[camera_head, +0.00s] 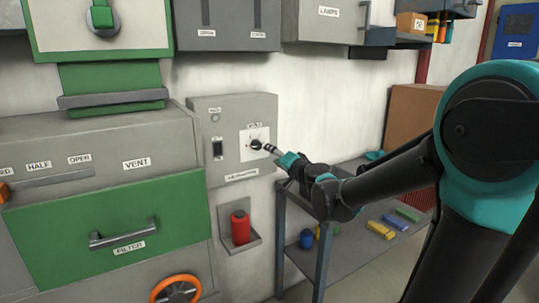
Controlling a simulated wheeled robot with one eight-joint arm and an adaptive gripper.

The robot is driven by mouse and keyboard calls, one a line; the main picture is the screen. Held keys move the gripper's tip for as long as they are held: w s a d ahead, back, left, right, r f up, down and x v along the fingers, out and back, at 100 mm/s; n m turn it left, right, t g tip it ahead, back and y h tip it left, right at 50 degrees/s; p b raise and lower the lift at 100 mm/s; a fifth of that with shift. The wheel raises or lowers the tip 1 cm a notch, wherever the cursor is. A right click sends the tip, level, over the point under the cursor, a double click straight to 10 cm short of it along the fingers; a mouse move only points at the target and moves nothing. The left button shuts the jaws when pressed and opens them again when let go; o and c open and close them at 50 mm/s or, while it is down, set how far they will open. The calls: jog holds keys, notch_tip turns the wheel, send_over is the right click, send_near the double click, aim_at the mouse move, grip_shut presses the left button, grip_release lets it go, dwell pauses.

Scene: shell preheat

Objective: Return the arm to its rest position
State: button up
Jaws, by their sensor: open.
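My arm, black with teal joints, reaches in from the right side of the head view toward the left. My gripper (267,147) is at its far end, in front of a dial (256,144) on a grey control box (226,109). The gripper is open and small in the picture. It overlaps the right side of the dial. I cannot tell whether it touches the dial. The arm hides part of the wall and shelf behind it.
A grey cabinet with a green filter drawer (80,226) stands at left, with an orange wheel (175,291) below. A red cylinder (240,228) sits on a wall bracket. A low grey shelf (345,262) holds coloured blocks. Boxes (325,24) hang above.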

jog(key=shift+s+d, duration=0.1)
jog(key=shift+s, duration=0.05)
jog(key=s+d+f+n+g+h, duration=0.2)
jog(key=s+d+f+g+h, duration=0.2)
jog(key=s+d+f, duration=0.7)
jog(key=s+d+f+n+g+h, duration=0.2)
jog(key=s+d+f+g+h, duration=0.3)
jog(key=s+d+f, duration=0.7)
jog(key=s+f+g, duration=0.1)
jog(key=s+f, duration=0.3)
jog(key=f, duration=0.1)
jog(key=shift+s+f+n+g, duration=0.3)
jog(key=shift+f, duration=0.05)
